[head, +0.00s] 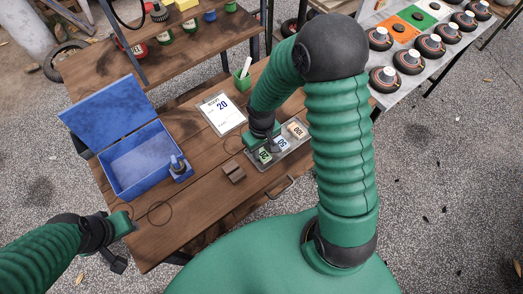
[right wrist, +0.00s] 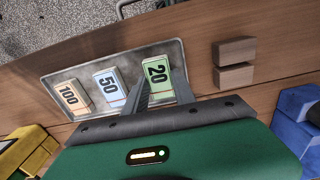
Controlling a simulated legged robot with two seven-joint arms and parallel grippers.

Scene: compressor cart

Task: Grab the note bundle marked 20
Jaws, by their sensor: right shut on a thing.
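The green note bundle marked 20 (right wrist: 157,72) lies at one end of a grey metal tray (right wrist: 127,61). It also shows in the head view (head: 264,155), partly behind my right gripper. My right gripper (right wrist: 160,84) has its two fingers on either side of this bundle and is shut on it. In the head view the right gripper (head: 262,143) is low over the tray. The bundles marked 50 (head: 281,143) and 100 (head: 297,130) lie beside it in the tray. My left gripper (head: 122,240) is empty at the table's left edge; its finger gap is unclear.
An open blue box (head: 137,160) stands at the left. Small brown blocks (head: 233,173) lie left of the tray. A drawer handle (head: 280,187) is at the front edge.

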